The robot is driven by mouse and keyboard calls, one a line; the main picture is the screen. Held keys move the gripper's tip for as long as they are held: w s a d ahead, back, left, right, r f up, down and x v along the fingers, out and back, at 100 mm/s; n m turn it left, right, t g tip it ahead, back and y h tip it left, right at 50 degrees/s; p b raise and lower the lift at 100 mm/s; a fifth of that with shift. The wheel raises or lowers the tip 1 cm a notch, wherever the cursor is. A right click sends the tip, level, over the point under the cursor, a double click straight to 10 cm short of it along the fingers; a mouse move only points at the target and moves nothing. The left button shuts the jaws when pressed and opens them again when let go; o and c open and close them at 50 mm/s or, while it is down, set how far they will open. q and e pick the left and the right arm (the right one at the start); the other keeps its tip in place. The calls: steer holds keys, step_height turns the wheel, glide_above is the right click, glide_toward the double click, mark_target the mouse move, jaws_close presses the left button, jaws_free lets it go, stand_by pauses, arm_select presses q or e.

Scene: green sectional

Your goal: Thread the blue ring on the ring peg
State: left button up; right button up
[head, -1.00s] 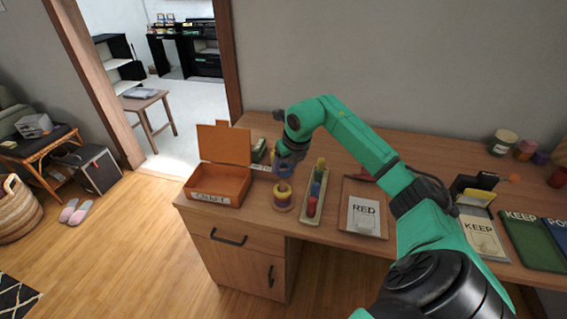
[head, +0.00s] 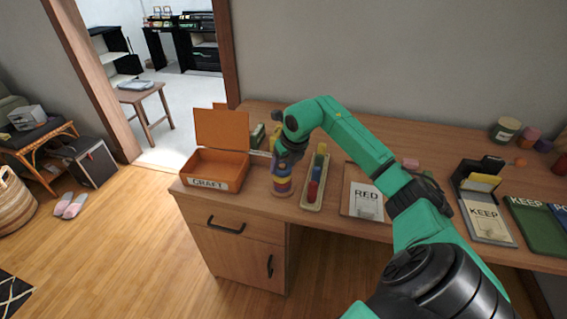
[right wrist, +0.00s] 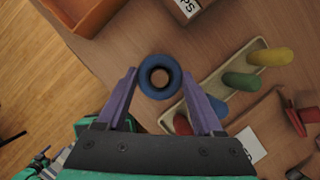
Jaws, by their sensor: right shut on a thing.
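The blue ring (right wrist: 160,60) is held between the two fingers of my right gripper (right wrist: 160,80) in the right wrist view. A pale round end of the ring peg (right wrist: 160,77) shows through the ring's hole, roughly centred. In the head view my right gripper (head: 284,156) points down over the ring peg's stack. The blue ring (head: 281,170) shows just above or against the red and yellow rings (head: 283,186) there. How far down the peg it sits, and whether it touches the ring below, I cannot tell. My left gripper is out of view.
An open orange craft box (head: 213,184) stands left of the peg. A tray with coloured pegs (head: 314,185) stands close on its right. A RED-labelled tray (head: 366,202) lies further right. The desk's front edge is near.

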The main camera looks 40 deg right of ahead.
steer(key=shift+f, duration=0.4)
steer(key=o, duration=1.3)
steer(key=v, duration=1.4)
steer(key=shift+r+b, duration=0.3)
steer(key=shift+b, duration=0.1)
